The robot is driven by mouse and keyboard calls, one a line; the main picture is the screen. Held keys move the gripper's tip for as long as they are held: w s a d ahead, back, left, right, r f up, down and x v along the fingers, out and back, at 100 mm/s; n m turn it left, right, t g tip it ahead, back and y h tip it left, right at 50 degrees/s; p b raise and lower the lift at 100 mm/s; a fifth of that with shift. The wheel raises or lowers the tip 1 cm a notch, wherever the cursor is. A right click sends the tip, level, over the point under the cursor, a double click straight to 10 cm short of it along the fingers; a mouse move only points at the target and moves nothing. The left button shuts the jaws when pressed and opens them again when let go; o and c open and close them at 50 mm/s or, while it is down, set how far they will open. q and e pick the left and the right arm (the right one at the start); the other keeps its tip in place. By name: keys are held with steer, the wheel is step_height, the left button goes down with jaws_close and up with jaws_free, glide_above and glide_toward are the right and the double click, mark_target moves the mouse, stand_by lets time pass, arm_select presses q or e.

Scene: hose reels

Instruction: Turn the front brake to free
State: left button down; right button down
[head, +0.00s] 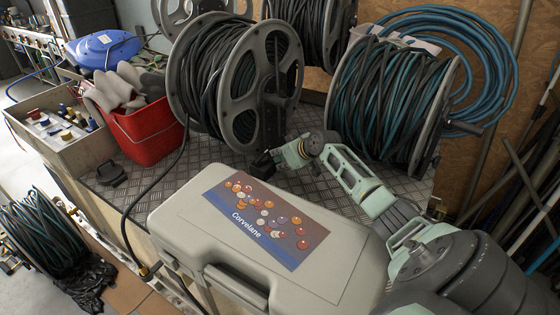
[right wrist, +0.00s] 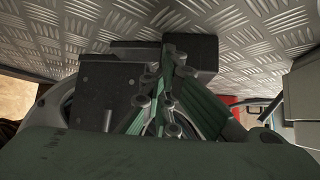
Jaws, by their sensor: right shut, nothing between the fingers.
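The front reel (head: 238,85), wound with black hose, stands on the metal plate floor behind the grey case. My right gripper (head: 272,160) is low at the foot of this reel, on its right side. In the right wrist view the green fingers of my right gripper (right wrist: 172,52) come together with nothing held. Dark blocks (right wrist: 112,88) lie right by the fingertips and partly behind them. I cannot tell whether the fingers touch them. I cannot make out the brake's handle or its setting. My left gripper is not in view.
A grey case (head: 170,228) with a printed lid fills the front, below my right arm. A second reel (head: 385,100) with black and teal hose stands to the right. A red bucket (head: 142,132) is at left. Bare tread plate (head: 305,118) shows between the reels.

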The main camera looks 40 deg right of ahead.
steer(key=shift+a+r+p, duration=0.2)
steer(key=shift+a+p, duration=0.25)
steer(key=shift+a, duration=0.1)
steer(key=shift+s+a+p, duration=0.15)
steer(key=shift+a+p, duration=0.15)
steer(key=shift+p, duration=0.05)
steer(key=shift+s+f, duration=0.1)
steer(key=shift+f, duration=0.05)
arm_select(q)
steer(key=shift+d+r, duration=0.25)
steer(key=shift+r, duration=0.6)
arm_select(e)
steer(key=v, duration=0.8)
steer(key=shift+d, duration=0.25)
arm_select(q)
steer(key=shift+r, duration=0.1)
